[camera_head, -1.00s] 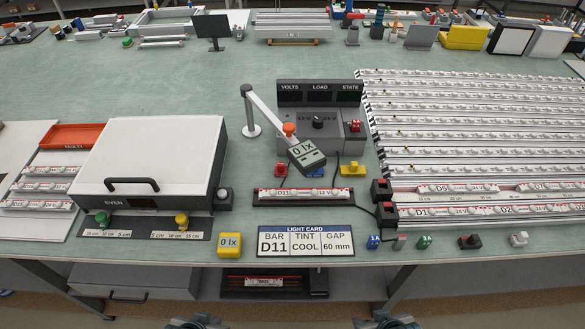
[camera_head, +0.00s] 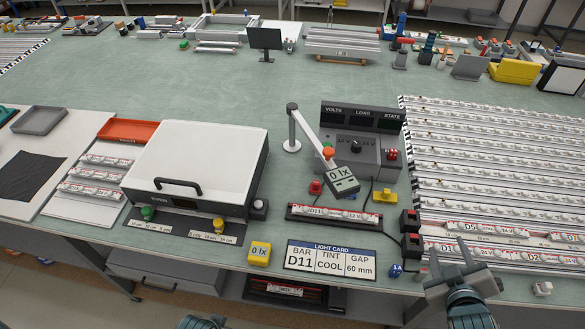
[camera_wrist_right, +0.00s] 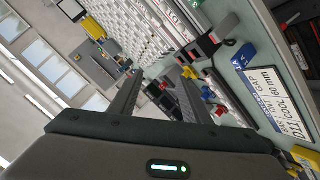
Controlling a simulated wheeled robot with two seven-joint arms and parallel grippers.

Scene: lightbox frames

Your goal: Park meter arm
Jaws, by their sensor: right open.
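The meter arm (camera_head: 307,132) is a white bar on a post at the bench's middle. It slants toward the front right, with an orange knob (camera_head: 328,152) near its lower end. Its meter head (camera_head: 342,180) reads 0 lx and hangs in front of the grey control box, behind the D11 bar (camera_head: 335,214). My right gripper (camera_head: 465,262) is open and empty at the bench's front right, apart from the meter arm. Its two fingers also show apart in the right wrist view (camera_wrist_right: 155,100). My left gripper (camera_head: 202,322) barely shows at the bottom edge; its jaws cannot be made out.
The white lidded box marked EVEN (camera_head: 200,150) stands left of the arm. The control box (camera_head: 360,140) stands behind the meter head. A light card (camera_head: 330,260) and yellow 0 lx block (camera_head: 259,253) lie in front. Rows of bars fill the right.

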